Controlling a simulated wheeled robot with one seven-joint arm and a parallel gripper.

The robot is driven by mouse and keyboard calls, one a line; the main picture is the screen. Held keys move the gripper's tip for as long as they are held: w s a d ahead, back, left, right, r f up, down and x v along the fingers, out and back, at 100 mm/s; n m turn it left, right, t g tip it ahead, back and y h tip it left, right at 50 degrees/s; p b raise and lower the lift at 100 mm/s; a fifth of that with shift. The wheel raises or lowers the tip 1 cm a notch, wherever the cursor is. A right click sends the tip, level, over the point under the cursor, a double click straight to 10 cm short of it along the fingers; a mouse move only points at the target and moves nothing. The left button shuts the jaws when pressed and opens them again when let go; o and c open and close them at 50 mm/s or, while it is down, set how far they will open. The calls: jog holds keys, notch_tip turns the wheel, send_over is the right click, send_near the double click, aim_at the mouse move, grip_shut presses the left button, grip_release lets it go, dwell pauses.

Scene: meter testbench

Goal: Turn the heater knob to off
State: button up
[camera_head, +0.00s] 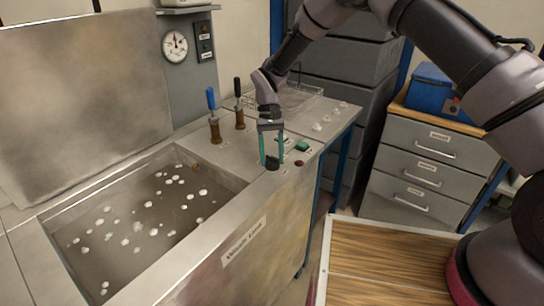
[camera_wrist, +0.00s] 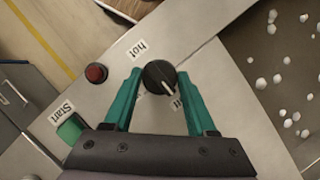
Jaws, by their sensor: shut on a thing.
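The heater knob is round and black with a white pointer line, and it shows in the wrist view (camera_wrist: 160,78). It sits on the grey bench top between a "hot" label and a second label partly hidden by a finger. The pointer line points toward that second label. My gripper (camera_wrist: 158,88) has its two teal fingers on either side of the knob, shut on it. In the head view my gripper (camera_head: 272,160) reaches down to the bench's front corner, with the knob (camera_head: 272,164) between its fingertips.
A red button (camera_wrist: 96,73) and a green start button (camera_wrist: 71,129) sit close to the knob. Two valve handles, blue (camera_head: 211,100) and black (camera_head: 238,90), stand behind my gripper. An open tank (camera_head: 140,220) with white floating pieces is at the left. A wire basket (camera_head: 295,95) stands at the back.

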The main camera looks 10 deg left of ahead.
jog(key=o, duration=1.4)
jog(key=v, duration=1.1)
jog(key=shift+w+f, duration=0.1)
